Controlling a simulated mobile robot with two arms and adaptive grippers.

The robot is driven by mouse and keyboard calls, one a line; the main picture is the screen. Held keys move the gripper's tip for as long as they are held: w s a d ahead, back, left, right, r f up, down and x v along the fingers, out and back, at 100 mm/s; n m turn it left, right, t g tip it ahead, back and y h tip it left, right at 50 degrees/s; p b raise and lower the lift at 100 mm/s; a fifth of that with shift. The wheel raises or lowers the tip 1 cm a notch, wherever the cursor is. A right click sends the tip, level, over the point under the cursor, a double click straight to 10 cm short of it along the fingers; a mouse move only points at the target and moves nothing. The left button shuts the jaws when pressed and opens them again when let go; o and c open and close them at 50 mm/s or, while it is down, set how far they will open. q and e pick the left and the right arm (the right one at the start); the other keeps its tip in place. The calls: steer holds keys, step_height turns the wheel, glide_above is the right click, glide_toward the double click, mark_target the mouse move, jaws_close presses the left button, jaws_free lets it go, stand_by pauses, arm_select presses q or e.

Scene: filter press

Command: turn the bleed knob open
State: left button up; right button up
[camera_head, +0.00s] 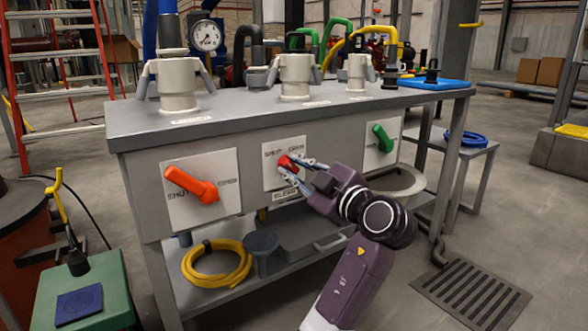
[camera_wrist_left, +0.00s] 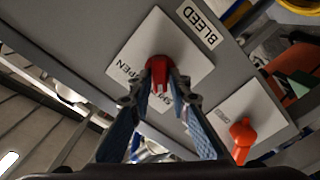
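The red bleed knob (camera_head: 286,162) sits on a pale square plate (camera_head: 273,178) in the middle of the bench front, with a BLEED label below it. The plate has words at its upper left and upper right; the wrist view shows OPEN. My left gripper (camera_head: 289,163) reaches the knob from the lower right. In the left wrist view its two fingertips (camera_wrist_left: 161,68) lie against opposite sides of the red knob (camera_wrist_left: 158,66) and appear closed on it. The fingers partly hide the plate and the knob's pointing direction. My right gripper is not in view.
An orange handle (camera_head: 193,185) is on the left plate and a green handle (camera_head: 383,138) on the right plate. Pale fittings (camera_head: 176,88) stand on the bench top. A yellow hose coil (camera_head: 217,264) lies on the lower shelf. A floor grate (camera_head: 470,293) is at right.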

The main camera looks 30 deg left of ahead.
arm_select(q)
jaws_close()
